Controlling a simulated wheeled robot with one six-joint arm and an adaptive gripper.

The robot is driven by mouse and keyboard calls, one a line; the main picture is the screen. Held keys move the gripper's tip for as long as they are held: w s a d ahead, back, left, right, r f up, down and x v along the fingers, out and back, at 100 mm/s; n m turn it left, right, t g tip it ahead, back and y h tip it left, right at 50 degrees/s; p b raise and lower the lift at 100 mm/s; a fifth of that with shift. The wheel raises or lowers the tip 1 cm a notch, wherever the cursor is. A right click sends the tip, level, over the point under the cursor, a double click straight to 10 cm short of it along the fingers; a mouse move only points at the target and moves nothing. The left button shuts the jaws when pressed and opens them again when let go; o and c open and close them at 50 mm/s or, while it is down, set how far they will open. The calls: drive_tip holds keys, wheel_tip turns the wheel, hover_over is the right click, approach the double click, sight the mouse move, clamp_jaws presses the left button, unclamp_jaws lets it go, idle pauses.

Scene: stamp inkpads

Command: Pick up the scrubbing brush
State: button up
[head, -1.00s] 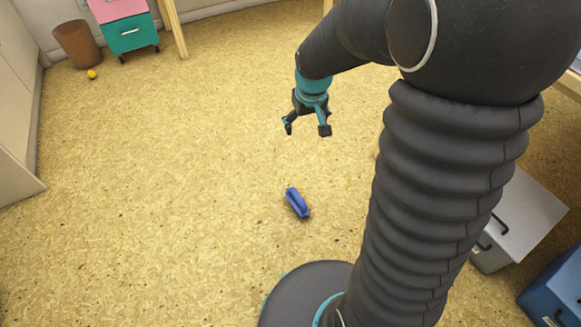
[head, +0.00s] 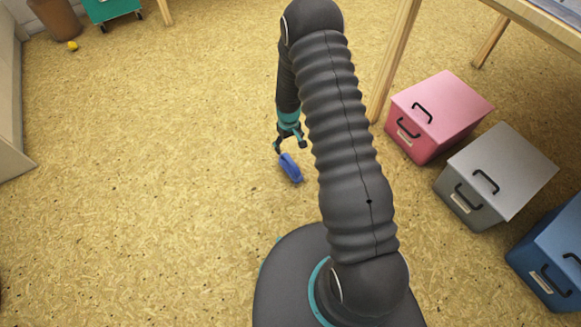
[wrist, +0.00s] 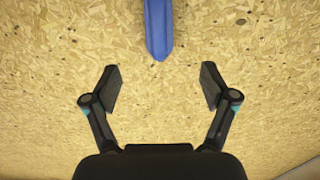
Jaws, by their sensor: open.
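The scrubbing brush (head: 291,167) is a blue, elongated object lying on the floor in the head view, in front of my base. In the wrist view one end of the brush (wrist: 158,28) shows at the top centre; the rest is cut off by the frame edge. My gripper (head: 290,146) is above the floor close to the far end of the brush. In the wrist view my gripper (wrist: 162,88) is open, its two fingers spread wide with only bare floor between them. The brush lies just beyond the fingertips, roughly centred between them.
Pink (head: 440,108), grey (head: 497,175) and blue (head: 555,260) drawer boxes with black handles stand at right, near a wooden table leg (head: 393,62). A brown bin (head: 57,17) and small yellow ball (head: 73,46) are at far left. The floor around the brush is clear.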

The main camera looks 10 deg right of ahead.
sight(291, 160)
wheel_tip(291, 160, down, 14)
drive_tip(key=shift+d+f+b, duration=0.15)
drive_tip(key=shift+b, duration=0.15)
idle(0.4)
drive_tip(key=c, duration=1.4)
drive_tip(key=shift+r, duration=0.45)
wheel_tip(291, 160, up, 4)
drive_tip(key=shift+d+f, duration=0.15)
drive_tip(key=s+d+r, duration=0.2)
drive_tip(key=d, duration=0.1)
drive_tip(key=s+d+r, duration=0.2)
drive_tip(key=d, duration=0.1)
drive_tip(key=s+d+r, duration=0.2)
drive_tip(key=d, duration=0.1)
drive_tip(key=shift+d+r, duration=0.2)
drive_tip(key=shift+d, duration=0.15)
